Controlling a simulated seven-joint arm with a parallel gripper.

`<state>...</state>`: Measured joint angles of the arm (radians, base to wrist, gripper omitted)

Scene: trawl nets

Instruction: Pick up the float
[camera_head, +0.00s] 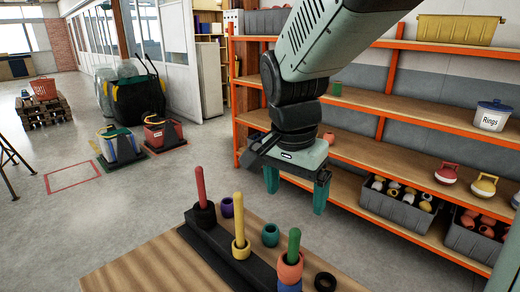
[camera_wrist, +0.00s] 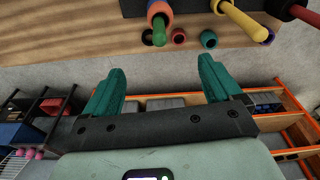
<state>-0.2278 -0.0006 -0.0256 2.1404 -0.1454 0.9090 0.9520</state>
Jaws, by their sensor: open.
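My gripper (camera_head: 296,195) is open and empty, hanging above and beyond the table; its two teal fingers also show in the wrist view (camera_wrist: 162,68). Thick ring-shaped pieces that may be floats are on the table: a loose purple one (camera_head: 227,207), a teal one (camera_head: 270,236) and a black one (camera_head: 325,282). A black ring (camera_head: 204,216), a yellow ring (camera_head: 241,250) and an orange ring (camera_head: 289,270) above a blue one (camera_head: 288,286) sit around pegs. I cannot tell which is the float. The teal ring shows in the wrist view (camera_wrist: 209,39), beyond the fingertips.
A black base carries the red peg (camera_head: 200,186), yellow peg (camera_head: 239,220) and green peg (camera_head: 294,245) on the wooden table (camera_head: 130,265). An orange-framed shelf (camera_head: 400,145) stands behind my arm, holding grey crates (camera_head: 385,209), a red kettlebell-shaped item (camera_head: 447,174) and a yellow-and-red one (camera_head: 484,186).

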